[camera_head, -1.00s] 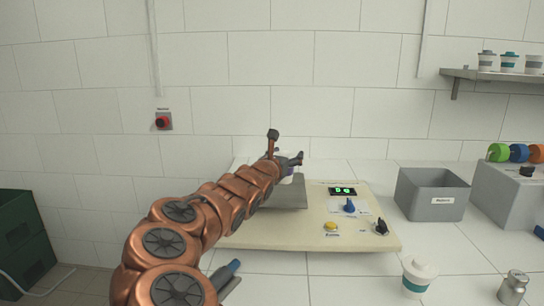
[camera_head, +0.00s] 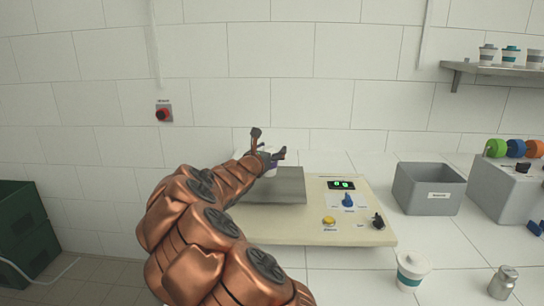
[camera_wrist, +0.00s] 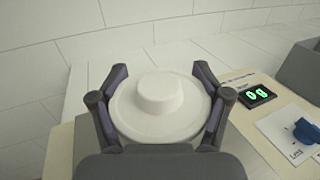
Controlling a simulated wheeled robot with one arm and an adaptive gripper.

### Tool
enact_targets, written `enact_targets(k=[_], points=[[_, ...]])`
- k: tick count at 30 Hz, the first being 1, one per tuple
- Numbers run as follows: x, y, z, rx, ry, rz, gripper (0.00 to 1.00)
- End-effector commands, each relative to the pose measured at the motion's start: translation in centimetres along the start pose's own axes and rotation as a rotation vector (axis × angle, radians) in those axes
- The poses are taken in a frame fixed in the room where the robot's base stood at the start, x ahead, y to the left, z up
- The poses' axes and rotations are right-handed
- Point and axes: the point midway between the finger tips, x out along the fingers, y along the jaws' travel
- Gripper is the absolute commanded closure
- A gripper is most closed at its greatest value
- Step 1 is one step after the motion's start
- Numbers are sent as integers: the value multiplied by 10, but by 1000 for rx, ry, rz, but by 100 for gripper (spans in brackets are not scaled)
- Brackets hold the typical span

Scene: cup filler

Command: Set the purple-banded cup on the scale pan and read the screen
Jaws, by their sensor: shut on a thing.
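My gripper (camera_wrist: 160,100) is shut on a white lidded cup (camera_wrist: 160,92), with fingers on both sides of its lid in the wrist view. In the head view the cup is mostly hidden by my gripper (camera_head: 268,157); a little purple shows there. It is at the back left edge of the grey scale pan (camera_head: 285,188); I cannot tell whether it touches the pan, whose front part is bare. The screen (camera_head: 341,185) right of the pan shows green digits that read 0 g, also in the wrist view (camera_wrist: 257,96).
The scale board carries a blue knob (camera_head: 347,201), a yellow button (camera_head: 329,221) and a black knob (camera_head: 377,222). A grey bin (camera_head: 428,190) stands to the right. A teal-banded cup (camera_head: 411,272) and a metal canister (camera_head: 503,283) stand at front right.

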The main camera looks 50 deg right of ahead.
Motion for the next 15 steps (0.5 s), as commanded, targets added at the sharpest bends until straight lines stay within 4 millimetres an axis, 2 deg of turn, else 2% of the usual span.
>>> enact_targets(k=[1, 5, 15], points=[[0, 0, -10, -4, 1, -1, 66], [0, 0, -21, -2, -1, -1, 66], [0, 0, -24, 1, -2, 0, 66]])
